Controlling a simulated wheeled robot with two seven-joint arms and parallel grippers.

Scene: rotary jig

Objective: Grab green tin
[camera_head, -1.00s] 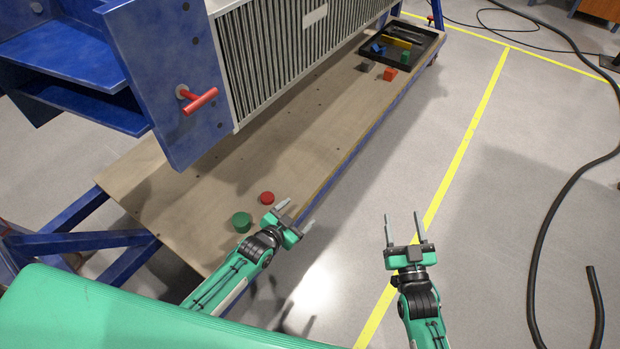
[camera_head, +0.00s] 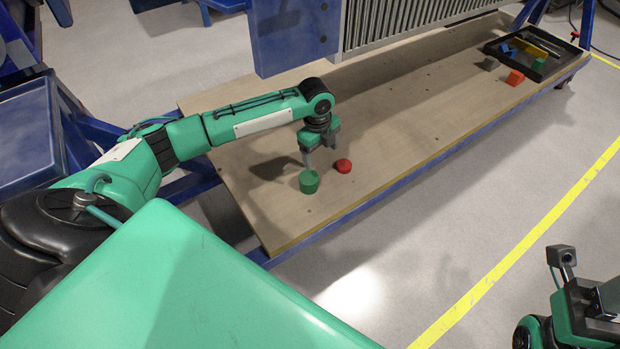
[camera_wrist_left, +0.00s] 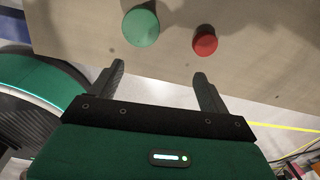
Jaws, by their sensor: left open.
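The green tin (camera_head: 309,181) stands on the wooden platform near its front left end. It also shows in the left wrist view (camera_wrist_left: 141,27), ahead of the left finger. A smaller red tin (camera_head: 343,166) stands just right of it and shows in the wrist view (camera_wrist_left: 205,42), ahead of the right finger. My left gripper (camera_head: 319,160) points down beside and just behind the two tins. In the wrist view my left gripper (camera_wrist_left: 160,80) is open with nothing between its fingers. My right gripper (camera_head: 565,270) is at the lower right, partly cut off; its jaw state is unclear.
A black tray (camera_head: 510,48) with coloured pieces lies at the platform's far right. A blue frame with a ribbed panel (camera_head: 400,25) stands behind. The platform's middle is clear.

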